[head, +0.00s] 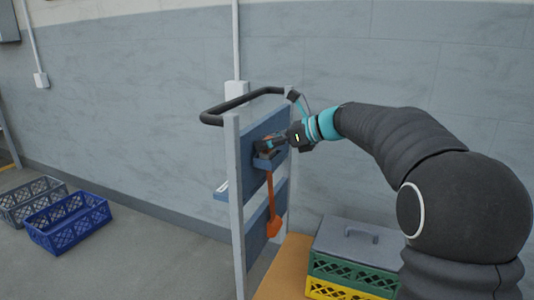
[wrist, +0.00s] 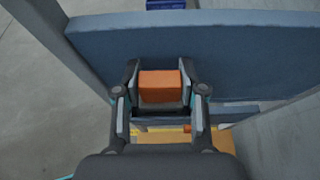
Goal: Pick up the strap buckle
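The strap buckle (wrist: 160,87) shows in the wrist view as an orange block between my two fingers, with one finger close on each side. I cannot tell whether the fingers press on it. My gripper (head: 262,147) is at the blue panel in the head view, just over a small blue ledge (head: 268,161); it also shows in the wrist view (wrist: 159,80). In the head view the buckle is mostly hidden by the gripper. An orange strap (head: 270,190) hangs below the ledge and ends in a wider orange piece (head: 273,227).
The blue panel (head: 252,138) is part of a grey-framed cart with a black handle (head: 232,106). Green (head: 345,270) and yellow (head: 338,292) crates with a grey lid (head: 357,243) stand at the lower right. Blue (head: 68,222) and grey crates (head: 30,198) sit on the left floor.

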